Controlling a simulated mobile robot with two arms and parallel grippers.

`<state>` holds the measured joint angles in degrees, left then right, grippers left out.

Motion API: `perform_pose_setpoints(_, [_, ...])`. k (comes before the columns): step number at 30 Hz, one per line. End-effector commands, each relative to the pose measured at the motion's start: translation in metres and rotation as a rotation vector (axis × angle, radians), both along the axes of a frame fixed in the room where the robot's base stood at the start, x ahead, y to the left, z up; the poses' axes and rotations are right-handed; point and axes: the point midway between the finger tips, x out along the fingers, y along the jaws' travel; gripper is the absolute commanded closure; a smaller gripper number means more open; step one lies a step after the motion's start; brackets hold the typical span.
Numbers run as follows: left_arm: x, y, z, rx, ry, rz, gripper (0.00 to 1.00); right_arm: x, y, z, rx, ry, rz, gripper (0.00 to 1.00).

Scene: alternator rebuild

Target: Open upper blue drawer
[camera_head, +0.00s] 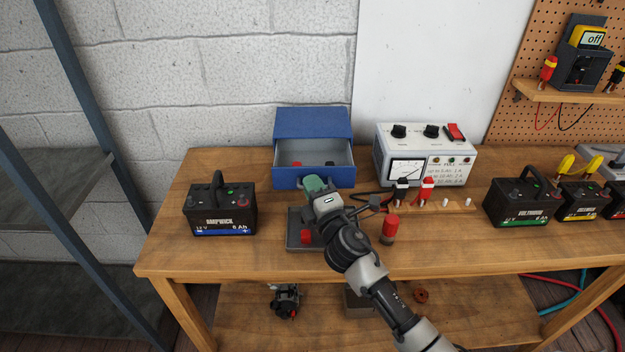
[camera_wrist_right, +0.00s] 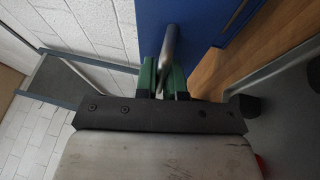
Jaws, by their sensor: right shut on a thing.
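The blue drawer unit (camera_head: 313,123) stands on the wooden workbench against the wall. Its drawer (camera_head: 288,177) is pulled out toward me, and its grey inside shows with small red and dark items in it. My right gripper (camera_head: 315,184) is at the drawer's front. In the right wrist view its green fingers (camera_wrist_right: 163,78) are shut on the grey metal handle (camera_wrist_right: 169,50) of the blue front. The gripper hides part of the handle and front in the head view. My left gripper is not in view.
A grey tray (camera_head: 293,241) with a red part lies under my right arm. A black battery (camera_head: 220,212) stands to the left. A white meter box (camera_head: 426,153) and a red-topped part (camera_head: 390,227) are to the right. More batteries (camera_head: 515,204) stand farther right.

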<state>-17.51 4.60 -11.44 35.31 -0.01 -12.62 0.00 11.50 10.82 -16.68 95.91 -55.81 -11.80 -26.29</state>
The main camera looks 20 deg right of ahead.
Motion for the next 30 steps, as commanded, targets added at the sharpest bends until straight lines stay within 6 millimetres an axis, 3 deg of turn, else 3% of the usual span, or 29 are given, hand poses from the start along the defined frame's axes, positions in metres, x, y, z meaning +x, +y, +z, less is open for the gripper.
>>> perform_pose_setpoints(4, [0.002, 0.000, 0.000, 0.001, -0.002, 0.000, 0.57, 0.000, 0.000, 0.001, -0.002, -0.002, 0.001, 1.00])
perform_pose_setpoints(5, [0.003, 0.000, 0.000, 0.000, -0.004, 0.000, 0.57, 0.000, 0.000, 0.001, -0.001, -0.002, 0.001, 0.89])
perform_pose_setpoints(9, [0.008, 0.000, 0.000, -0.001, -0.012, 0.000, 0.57, 0.000, 0.000, 0.001, -0.001, -0.002, 0.001, 0.68])
perform_pose_setpoints(20, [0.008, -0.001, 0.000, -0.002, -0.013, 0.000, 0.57, -0.005, -0.001, 0.000, -0.001, -0.003, 0.001, 0.67])
perform_pose_setpoints(30, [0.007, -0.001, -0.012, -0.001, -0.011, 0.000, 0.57, -0.066, -0.008, -0.014, 0.000, 0.000, 0.002, 0.67])
